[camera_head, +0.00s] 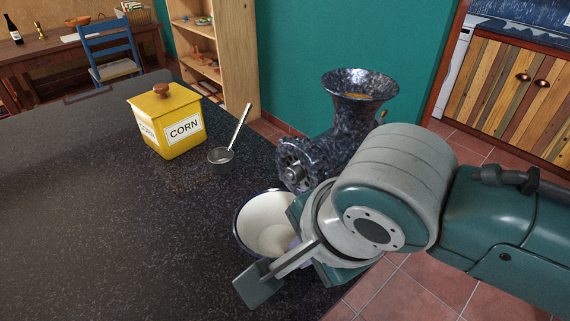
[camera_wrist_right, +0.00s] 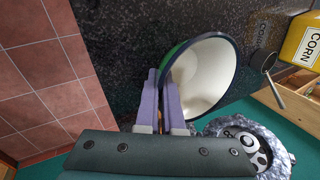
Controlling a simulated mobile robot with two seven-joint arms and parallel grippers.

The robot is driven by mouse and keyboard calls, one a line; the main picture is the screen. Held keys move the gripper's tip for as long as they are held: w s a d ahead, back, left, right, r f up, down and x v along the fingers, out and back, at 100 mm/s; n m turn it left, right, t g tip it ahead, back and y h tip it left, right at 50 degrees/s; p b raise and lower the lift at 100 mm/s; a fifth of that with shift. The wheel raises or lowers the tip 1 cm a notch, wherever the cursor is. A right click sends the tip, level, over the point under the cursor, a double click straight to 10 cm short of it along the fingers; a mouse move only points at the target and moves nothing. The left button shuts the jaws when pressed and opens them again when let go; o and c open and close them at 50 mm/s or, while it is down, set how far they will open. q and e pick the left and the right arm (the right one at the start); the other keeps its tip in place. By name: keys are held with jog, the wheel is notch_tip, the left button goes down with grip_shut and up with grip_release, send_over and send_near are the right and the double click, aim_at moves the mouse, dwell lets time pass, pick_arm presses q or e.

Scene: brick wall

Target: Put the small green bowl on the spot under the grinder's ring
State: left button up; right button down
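The small bowl (camera_head: 258,222), white inside with a dark rim, is at the near right part of the dark speckled counter, in front of the grinder. Its green outside shows in the right wrist view (camera_wrist_right: 176,52). My right gripper (camera_head: 292,246) reaches in from the right. Its purple fingers (camera_wrist_right: 161,98) are close together on either side of the bowl's wall and appear shut on it. I cannot tell whether the bowl touches the counter. The dark speckled grinder (camera_head: 350,125) stands behind, its ring (camera_head: 294,166) facing left. The spot under the ring is partly hidden. My left gripper is out of view.
A yellow corn canister (camera_head: 168,124) and a metal ladle (camera_head: 222,155) stand farther back on the counter (camera_head: 110,220). The counter's left part is clear. The tiled floor (camera_wrist_right: 40,60) lies beyond the counter edge.

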jog(key=c, duration=1.5)
grip_release()
jog(key=shift+f, duration=0.15)
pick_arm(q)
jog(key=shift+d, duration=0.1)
pick_arm(e)
jog(key=o, duration=0.4)
jog(key=shift+o, duration=0.2)
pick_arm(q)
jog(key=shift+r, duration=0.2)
pick_arm(e)
jog(key=shift+r, duration=0.4)
jog(key=p+v, duration=0.3)
jog(key=v, duration=0.8)
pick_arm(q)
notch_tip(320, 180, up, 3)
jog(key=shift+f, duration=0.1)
pick_arm(e)
jog(key=s+d+f+n+h, duration=0.1)
jog(key=s+d+n+h, duration=0.1)
jog(key=s+d+n, duration=1)
jog(key=s+n, duration=0.1)
jog(key=n, duration=0.1)
jog(key=shift+f+n+g, duration=0.3)
jog(key=shift+f+n, duration=0.05)
jog(key=shift+n, duration=0.05)
jog(key=shift+s+d, duration=0.1)
jog(key=shift+s, duration=0.05)
